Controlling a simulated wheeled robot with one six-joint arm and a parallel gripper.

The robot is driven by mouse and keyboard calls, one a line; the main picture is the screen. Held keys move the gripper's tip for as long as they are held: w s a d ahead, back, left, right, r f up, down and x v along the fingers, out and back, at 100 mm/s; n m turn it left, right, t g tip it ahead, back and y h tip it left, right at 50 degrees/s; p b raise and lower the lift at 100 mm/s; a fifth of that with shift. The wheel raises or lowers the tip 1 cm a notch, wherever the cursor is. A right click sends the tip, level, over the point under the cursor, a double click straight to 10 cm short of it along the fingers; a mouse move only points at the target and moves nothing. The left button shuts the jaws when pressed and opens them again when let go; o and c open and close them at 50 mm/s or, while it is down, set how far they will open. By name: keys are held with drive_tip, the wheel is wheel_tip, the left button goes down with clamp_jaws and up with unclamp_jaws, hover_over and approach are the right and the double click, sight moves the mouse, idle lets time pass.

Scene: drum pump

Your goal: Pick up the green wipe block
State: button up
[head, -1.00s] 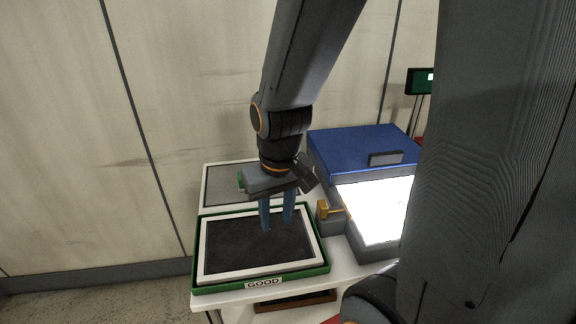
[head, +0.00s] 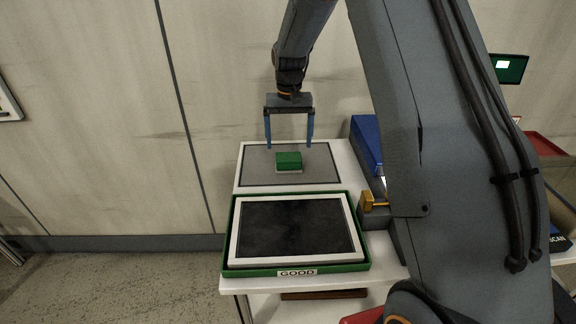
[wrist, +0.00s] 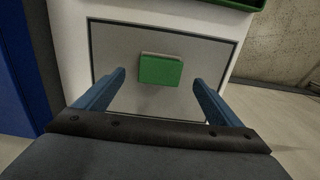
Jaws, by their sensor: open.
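The green wipe block (head: 288,160) rests on a grey mat (head: 322,172) at the back of the white table. Its lower edge shows a pale layer. My gripper (head: 289,146) is open and empty above the mat, with its two blue fingers spread wider than the block. In the wrist view the green wipe block (wrist: 160,70) lies ahead of my gripper (wrist: 158,78), roughly centred between the fingers. Neither finger touches it.
A green tray marked GOOD (head: 228,262) holds a white-framed dark panel (head: 300,228) in front of the mat. A blue-lidded box (head: 366,140) and a yellow latch (head: 372,201) stand to the right, partly hidden by my arm. The wall is close behind.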

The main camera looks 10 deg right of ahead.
sight(289, 156)
drive_tip(key=shift+w+f, duration=0.2)
drive_tip(key=shift+f, duration=0.15)
drive_tip(key=shift+f+p, duration=1.5)
drive_tip(key=shift+f, duration=2.1)
drive_tip(key=c, duration=1.2)
drive_tip(key=shift+w+r, duration=0.1)
wheel_tip(289, 156, up, 10)
drive_tip(key=b, duration=0.3)
drive_tip(key=o, duration=0.6)
drive_tip(key=c, duration=0.4)
drive_tip(key=shift+a, duration=0.1)
drive_tip(key=shift+c, duration=0.2)
